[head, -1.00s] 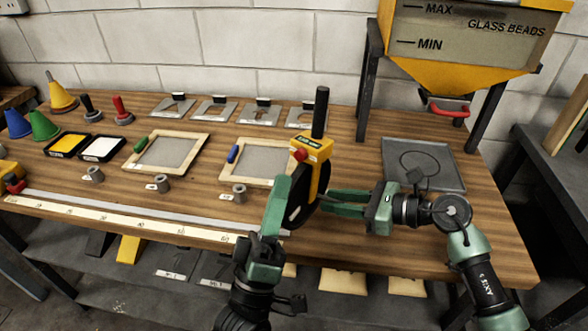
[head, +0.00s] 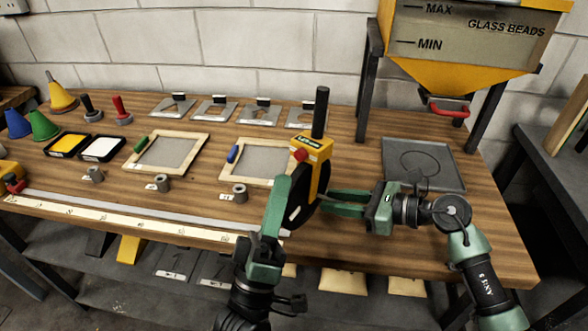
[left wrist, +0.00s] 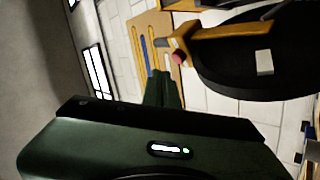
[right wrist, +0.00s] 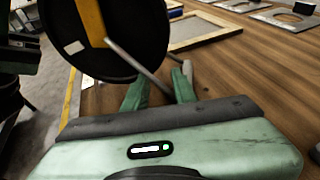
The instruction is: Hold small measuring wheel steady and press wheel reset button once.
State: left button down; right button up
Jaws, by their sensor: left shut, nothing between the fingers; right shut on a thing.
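The small measuring wheel has a yellow housing (head: 316,152), a black upright handle (head: 320,112) and a black wheel disc (head: 296,212). A red button (head: 300,155) sits on the left side of the housing; it also shows in the left wrist view (left wrist: 180,57). My right gripper (head: 326,197) is shut on a thin grey rod (right wrist: 138,62) of the measuring wheel, seen in the right wrist view. My left gripper (head: 284,180) is shut and empty, with its fingertips just below the red button. I cannot tell whether they touch the wheel.
The wheel is at the front of the wooden table (head: 350,165). A ruler strip (head: 140,218) runs along the front edge. Framed screens (head: 165,152), metal stencils (head: 213,108) and small grey cylinders (head: 162,183) lie left. A grey tray (head: 424,164) lies right, below the glass-bead hopper (head: 460,70).

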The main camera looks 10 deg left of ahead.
pick_arm(q)
jog(key=shift+w, duration=0.15)
jog(key=shift+w+d, duration=0.2)
jog(key=shift+w, duration=0.05)
jog(key=shift+w+d, duration=0.25)
jog(key=shift+w, duration=0.4)
dwell(1.2)
jog(key=shift+s, duration=0.15)
dwell(0.4)
jog(key=shift+s+a, duration=0.25)
jog(key=shift+s, duration=0.2)
jog(key=shift+s+a, duration=0.2)
jog(key=shift+s, duration=0.25)
jog(key=shift+s, duration=0.1)
jog(key=shift+s+a, duration=0.35)
jog(key=shift+s, duration=0.4)
jog(key=shift+s+a, duration=0.3)
jog(key=shift+s, duration=0.4)
jog(key=shift+s+a, duration=0.35)
jog(key=shift+s, duration=0.4)
